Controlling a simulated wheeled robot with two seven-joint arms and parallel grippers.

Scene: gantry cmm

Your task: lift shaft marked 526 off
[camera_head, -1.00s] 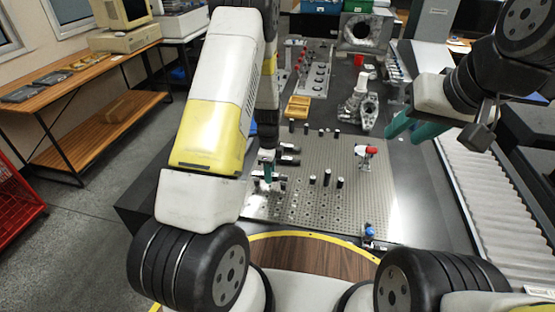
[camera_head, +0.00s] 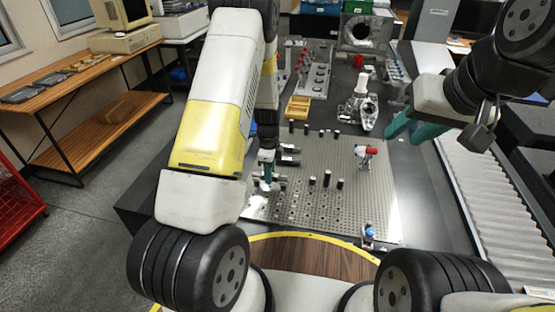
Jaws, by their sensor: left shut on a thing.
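My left gripper (camera_head: 267,171) reaches down at the left part of a perforated metal plate (camera_head: 325,205). Its teal fingers are shut on a shaft, mostly hidden by the fingers and my forearm. Dark shafts with pale ends (camera_head: 289,148) lie beside the fingers, just to the right. I cannot read any markings, so I cannot tell which is 526. Several short dark pins with white tops (camera_head: 327,178) stand upright on the plate. My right gripper (camera_head: 412,130) is held to the right of the plate, its teal fingers apart and empty.
A red-topped part (camera_head: 366,151) stands at the plate's right side, a blue one (camera_head: 369,231) at its front right corner. A yellow tray (camera_head: 298,107) and metal castings (camera_head: 362,108) lie behind.

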